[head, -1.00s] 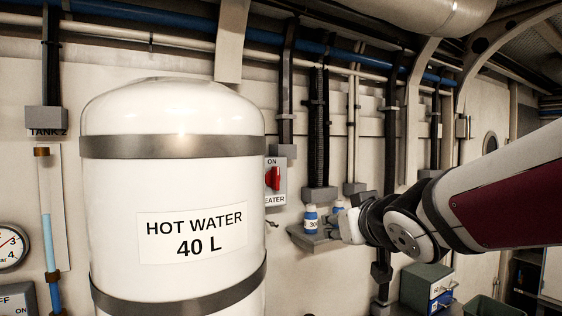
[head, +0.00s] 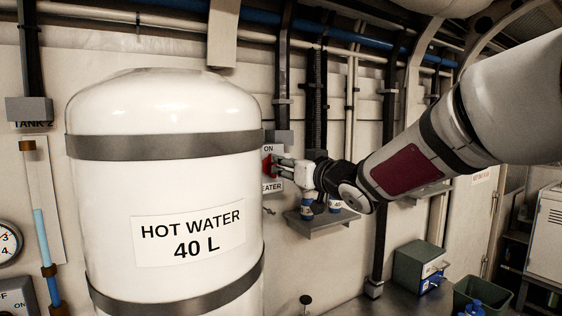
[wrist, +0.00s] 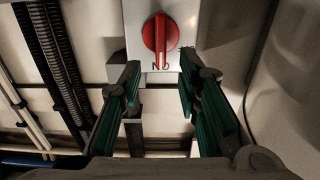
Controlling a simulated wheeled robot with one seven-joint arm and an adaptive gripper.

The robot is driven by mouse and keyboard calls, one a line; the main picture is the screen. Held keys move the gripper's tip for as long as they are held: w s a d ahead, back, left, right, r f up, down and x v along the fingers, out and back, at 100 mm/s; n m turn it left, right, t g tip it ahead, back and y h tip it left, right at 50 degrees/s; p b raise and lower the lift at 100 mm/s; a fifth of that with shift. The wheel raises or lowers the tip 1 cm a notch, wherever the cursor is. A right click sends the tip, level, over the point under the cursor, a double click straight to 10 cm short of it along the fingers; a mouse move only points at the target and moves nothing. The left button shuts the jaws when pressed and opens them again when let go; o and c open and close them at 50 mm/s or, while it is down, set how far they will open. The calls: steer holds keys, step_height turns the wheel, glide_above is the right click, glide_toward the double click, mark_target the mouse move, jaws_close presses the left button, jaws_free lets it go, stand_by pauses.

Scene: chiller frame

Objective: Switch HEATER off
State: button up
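The HEATER switch is a grey box with a red rotary knob (wrist: 160,38). The knob also shows in the head view (head: 267,163), just right of the tank, with "ON" above it and "EATER" readable below. In the wrist view the knob's grip bar runs up and down the picture, near the top middle. My gripper (wrist: 158,85) is open, with its green-padded fingers apart. The knob is ahead of the fingertips and roughly between their lines, and nothing is held. In the head view my gripper (head: 284,168) is at the knob's right side; contact cannot be told.
A white hot water tank (head: 165,175) stands close left of the switch. A small shelf (head: 318,228) with blue-and-white bottles is below my gripper. Black corrugated conduits (wrist: 50,50) run along the wall. A green box (head: 415,265) stands lower right.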

steer(key=x, duration=0.5)
steer(key=shift+w+a, duration=0.2)
steer(key=shift+a, duration=0.05)
steer(key=shift+c, duration=0.2)
jaws_close()
